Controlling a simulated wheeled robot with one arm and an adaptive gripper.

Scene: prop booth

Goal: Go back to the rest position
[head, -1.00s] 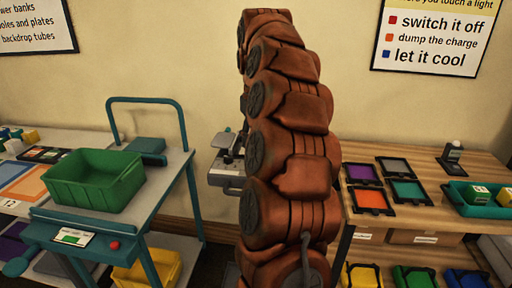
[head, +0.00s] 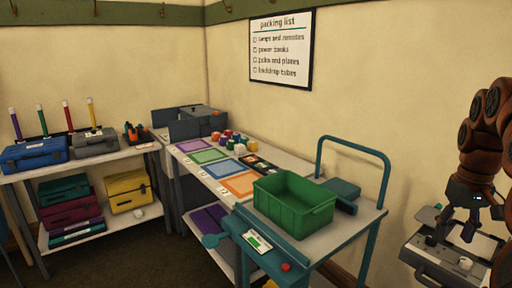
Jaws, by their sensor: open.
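My gripper (head: 458,228) is at the right edge of the head view, at the end of my folded brown arm. It points down with its fingers apart, and I see nothing held between them. In the picture it overlaps a grey case-like device (head: 432,264) with small white round parts on top. I cannot tell whether the fingers touch the device. Part of my arm is cut off by the right edge of the picture.
A teal cart (head: 350,228) bearing a green crate (head: 293,222) stands left of my gripper. Behind it, a long table (head: 215,187) holds coloured mats and small blocks. A shelf (head: 90,162) with several cases stands at the left. Dark floor (head: 165,250) shows clear at front.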

